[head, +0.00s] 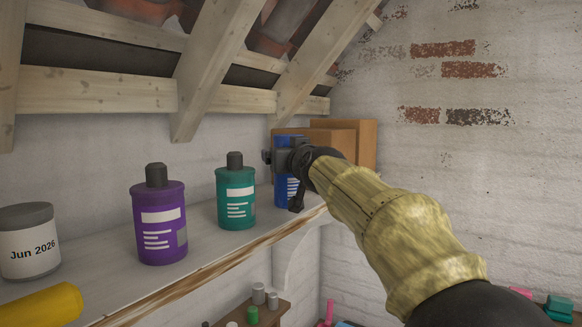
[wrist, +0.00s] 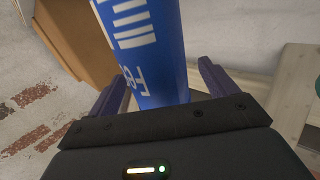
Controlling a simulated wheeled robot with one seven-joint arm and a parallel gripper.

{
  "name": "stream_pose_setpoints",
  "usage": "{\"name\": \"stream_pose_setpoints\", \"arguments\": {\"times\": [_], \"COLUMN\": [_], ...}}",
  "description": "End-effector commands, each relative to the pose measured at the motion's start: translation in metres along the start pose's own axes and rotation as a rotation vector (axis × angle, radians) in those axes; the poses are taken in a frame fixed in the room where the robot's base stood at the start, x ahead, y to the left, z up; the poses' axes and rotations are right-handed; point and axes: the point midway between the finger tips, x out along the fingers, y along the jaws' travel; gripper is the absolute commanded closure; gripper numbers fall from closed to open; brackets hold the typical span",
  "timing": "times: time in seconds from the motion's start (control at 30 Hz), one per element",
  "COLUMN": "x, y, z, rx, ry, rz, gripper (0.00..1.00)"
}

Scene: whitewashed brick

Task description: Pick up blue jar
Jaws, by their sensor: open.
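The blue jar (head: 288,190) stands on the shelf towards its far right end, partly hidden by my gripper in the head view. In the wrist view the blue jar (wrist: 150,50) shows white print and fills the upper middle. My gripper (wrist: 163,85) is open, with one dark finger on each side of the jar. Gaps show between the jar and both fingers, wider on the right. In the head view my gripper (head: 287,160) is at the jar's upper part; its fingertips are hard to make out there.
A teal bottle (head: 235,195) and a purple bottle (head: 159,220) stand left of the jar on the shelf (head: 205,240). A white labelled jar (head: 30,245) is further left. A wooden box (head: 360,143) stands close behind the blue jar. Sloping beams (head: 215,60) hang above.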

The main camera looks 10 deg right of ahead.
Motion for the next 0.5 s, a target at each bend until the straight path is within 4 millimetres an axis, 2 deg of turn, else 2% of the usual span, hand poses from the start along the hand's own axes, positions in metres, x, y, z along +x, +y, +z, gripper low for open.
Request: {"name": "stream_pose_setpoints", "arguments": {"times": [0.03,0.2,0.5], "x": [0.009,0.028,0.032], "y": [0.002,0.002,0.001], "z": [-0.002,-0.002,0.001], "rx": [0.003,0.002,0.001], "ry": [-0.004,-0.002,0.0], "rz": [0.0,0.0,0.0], "gripper": [0.15,0.15,0.15]}}
